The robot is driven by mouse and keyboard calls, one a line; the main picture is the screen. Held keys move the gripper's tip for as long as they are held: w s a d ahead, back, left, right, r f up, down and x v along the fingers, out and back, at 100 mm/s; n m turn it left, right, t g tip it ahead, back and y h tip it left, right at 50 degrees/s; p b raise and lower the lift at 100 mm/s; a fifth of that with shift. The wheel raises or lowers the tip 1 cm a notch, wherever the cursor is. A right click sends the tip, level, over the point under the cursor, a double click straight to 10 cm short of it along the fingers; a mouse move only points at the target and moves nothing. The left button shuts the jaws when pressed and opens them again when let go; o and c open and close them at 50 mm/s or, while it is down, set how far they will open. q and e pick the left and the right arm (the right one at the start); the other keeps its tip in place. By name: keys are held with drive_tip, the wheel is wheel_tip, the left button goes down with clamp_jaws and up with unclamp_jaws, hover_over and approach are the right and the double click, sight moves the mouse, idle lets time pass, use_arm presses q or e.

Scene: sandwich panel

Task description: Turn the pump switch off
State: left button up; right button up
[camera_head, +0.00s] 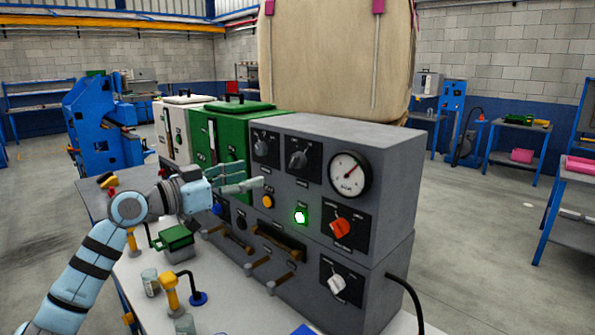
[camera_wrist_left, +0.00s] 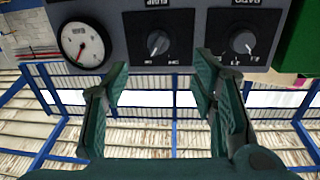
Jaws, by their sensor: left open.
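The grey control panel (camera_head: 400,185) carries a left dial knob (camera_head: 262,145) and a second knob (camera_head: 298,158) on black plates. An orange-red knob (camera_head: 340,227) and a white knob (camera_head: 337,284) sit lower right. The labels are too small to read surely, so I cannot tell which one is the pump switch. My left gripper (camera_head: 254,174) is open and empty in front of the panel, below the two upper knobs. In the left wrist view, its fingers (camera_wrist_left: 165,95) frame the middle knob (camera_wrist_left: 158,43); the other knob (camera_wrist_left: 243,41) is right of it. The picture is upside down there.
A round gauge (camera_head: 350,175) is on the panel; it also shows in the left wrist view (camera_wrist_left: 86,45). A lit green button (camera_head: 300,216) and a yellow button (camera_head: 268,201) are below. Green (camera_head: 230,130) and white machines stand left. A yellow-handled tool (camera_head: 170,297) stands on the bench.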

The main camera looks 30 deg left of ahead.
sight(291, 163)
use_arm(q)
drive_tip(key=p+x, duration=0.1)
drive_tip(key=x, duration=0.3)
drive_tip(key=p+x, duration=0.2)
drive_tip(key=x, duration=0.2)
drive_tip(key=p+x, duration=0.1)
drive_tip(key=x, duration=0.3)
drive_tip(key=shift+w+d+r, duration=0.25)
drive_tip(key=shift+w, duration=0.05)
drive_tip(key=shift+s, duration=0.1)
use_arm(e)
drive_tip(key=r, duration=0.4)
drive_tip(key=shift+s+r, duration=0.25)
drive_tip(key=shift+s, duration=0.15)
use_arm(q)
drive_tip(key=c, duration=1.1)
